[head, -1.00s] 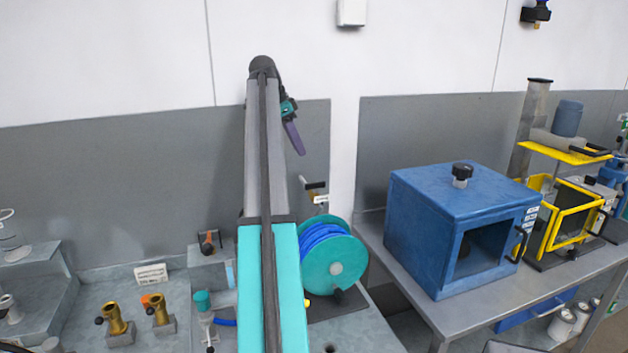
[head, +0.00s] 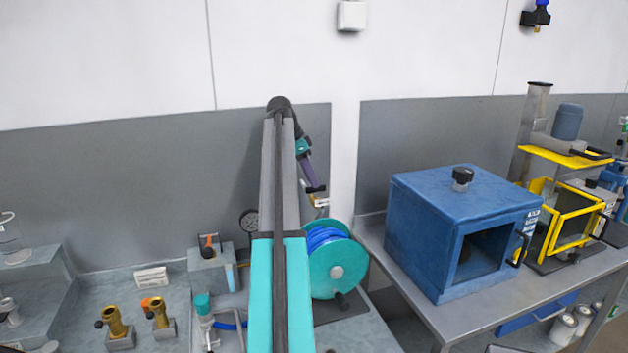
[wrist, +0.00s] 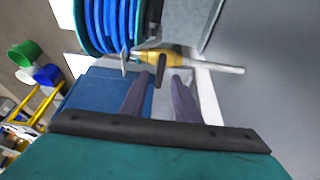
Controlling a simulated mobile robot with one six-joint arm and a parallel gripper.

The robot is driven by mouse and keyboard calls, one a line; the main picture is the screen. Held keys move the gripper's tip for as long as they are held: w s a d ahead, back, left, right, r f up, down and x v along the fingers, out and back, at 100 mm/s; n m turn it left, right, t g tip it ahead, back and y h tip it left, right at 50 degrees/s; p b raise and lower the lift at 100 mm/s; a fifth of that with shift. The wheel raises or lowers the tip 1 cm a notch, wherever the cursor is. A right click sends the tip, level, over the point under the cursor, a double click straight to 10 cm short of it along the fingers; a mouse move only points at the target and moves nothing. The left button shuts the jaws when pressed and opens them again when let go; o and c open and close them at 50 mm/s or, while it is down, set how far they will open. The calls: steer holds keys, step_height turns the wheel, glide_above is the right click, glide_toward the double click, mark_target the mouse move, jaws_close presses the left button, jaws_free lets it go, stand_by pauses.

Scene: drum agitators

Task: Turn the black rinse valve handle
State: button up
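The rinse valve has a yellow body (wrist: 150,57) on a grey pipe. Its black handle (wrist: 160,72) points toward my gripper in the wrist view. My gripper (wrist: 162,78) is open, with two purple fingers apart. The handle's end shows at the gap between the fingertips, nearer the left one; I cannot tell whether it touches. In the head view, my gripper (head: 313,184) is just above the valve (head: 321,201), beside the wall, and its fingers partly cover the handle.
A teal reel with blue hose (head: 338,268) stands right below the valve. A blue box (head: 420,235) with a black top knob stands on the table to the right. Brass fittings (head: 115,322) and an orange-handled block (head: 208,254) are on the left bench.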

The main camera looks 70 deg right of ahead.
steer(key=shift+x, duration=1.25)
jaws_close()
